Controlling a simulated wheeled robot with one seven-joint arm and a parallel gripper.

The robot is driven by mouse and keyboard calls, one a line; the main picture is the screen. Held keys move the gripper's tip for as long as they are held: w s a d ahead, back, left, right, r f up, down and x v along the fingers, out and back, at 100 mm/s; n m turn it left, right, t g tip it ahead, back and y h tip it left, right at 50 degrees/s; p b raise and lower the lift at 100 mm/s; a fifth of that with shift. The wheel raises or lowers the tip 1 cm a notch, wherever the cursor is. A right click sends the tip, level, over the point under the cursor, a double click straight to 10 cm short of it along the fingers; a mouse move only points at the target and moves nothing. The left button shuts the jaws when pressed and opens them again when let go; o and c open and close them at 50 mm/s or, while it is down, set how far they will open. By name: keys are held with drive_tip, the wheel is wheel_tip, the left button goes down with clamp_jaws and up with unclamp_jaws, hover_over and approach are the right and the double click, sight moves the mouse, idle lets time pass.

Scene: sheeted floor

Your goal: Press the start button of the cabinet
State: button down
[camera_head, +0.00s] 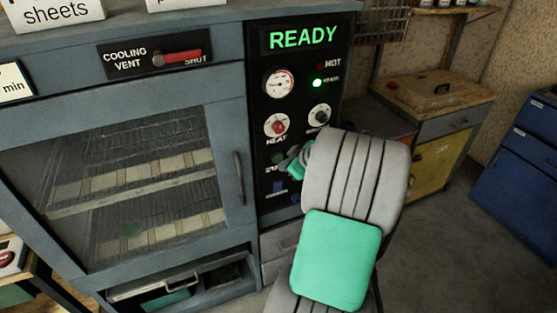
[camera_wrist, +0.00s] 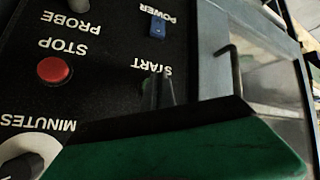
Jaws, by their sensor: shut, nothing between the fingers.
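The cabinet (camera_head: 228,75) is blue-grey with a black control panel at its right side. The start button (camera_head: 277,158) shows as a small green spot on that panel, just left of my gripper (camera_head: 287,163). In the wrist view the panel is upside down, and the START label (camera_wrist: 152,68) is readable. My gripper (camera_wrist: 157,92) is shut and empty, its dark fingertips beside that label, over the place where the button sits.
The red stop button (camera_wrist: 53,70), the minutes knob (camera_wrist: 22,165) and the blue power switch (camera_wrist: 158,27) are close by. The display (camera_head: 302,38) reads READY, with a green lamp (camera_head: 317,83) lit. The glass door's handle (camera_head: 239,178) stands out left of the panel.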

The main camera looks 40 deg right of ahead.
idle(0.4)
drive_tip(key=shift+w+d+b, duration=0.1)
drive_tip(key=shift+w+b, duration=0.2)
drive_tip(key=shift+w, duration=0.1)
drive_tip(key=shift+w+d, duration=0.1)
drive_tip(key=shift+w, duration=0.25)
idle(0.5)
drive_tip(key=shift+s+a+b, duration=0.2)
drive_tip(key=shift+s+b, duration=0.3)
drive_tip(key=shift+s, duration=0.25)
drive_tip(key=s, duration=0.2)
drive_tip(key=s+a+b, duration=0.1)
drive_tip(key=s, duration=0.1)
drive_tip(key=shift+s+a, duration=0.2)
drive_tip(key=shift+s, duration=0.2)
